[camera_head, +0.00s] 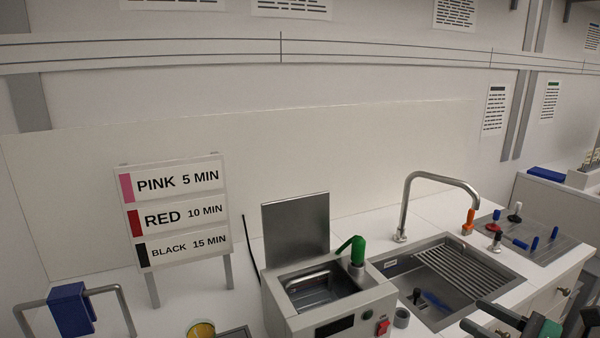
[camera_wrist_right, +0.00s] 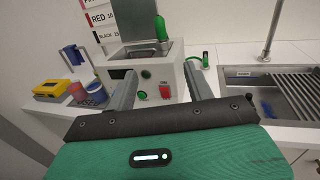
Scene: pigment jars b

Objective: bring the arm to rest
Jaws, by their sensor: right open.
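My right gripper (camera_head: 474,315) shows at the bottom right in the head view, in front of the sink. In the right wrist view my right gripper (camera_wrist_right: 160,72) has its two fingers spread wide with nothing held between them. Beyond them stands the grey bath machine (camera_wrist_right: 115,76), which does not appear gripped. My left gripper is not in view.
The bath machine (camera_head: 295,325) has a raised lid and a green-handled tool (camera_head: 357,250). Right of it are the sink (camera_head: 385,262), a tall tap (camera_head: 405,195) and a mat (camera_head: 562,250) with small pegs. A blue block (camera_head: 70,310) hangs on a frame at left.

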